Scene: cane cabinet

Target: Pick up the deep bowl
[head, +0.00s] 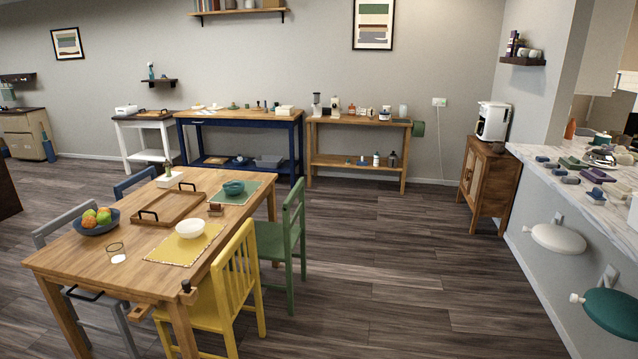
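Several bowls stand on the wooden dining table (130,262); I cannot tell for sure which is the deep bowl. A white bowl (190,229) stands upright on a yellow mat (172,252) near the table's right side and looks empty. A teal bowl (233,188) stands on a green mat (222,199) at the far right corner. A wide dark bowl (95,230) at the left holds red, orange and green fruit. Neither of my grippers shows in the head view.
A wooden tray (170,208) and a glass (115,250) also stand on the table. A yellow chair (232,285) and a green chair (288,235) flank its right side. The floor (400,270) between table and counter (590,190) is clear. A cane cabinet (484,180) stands behind.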

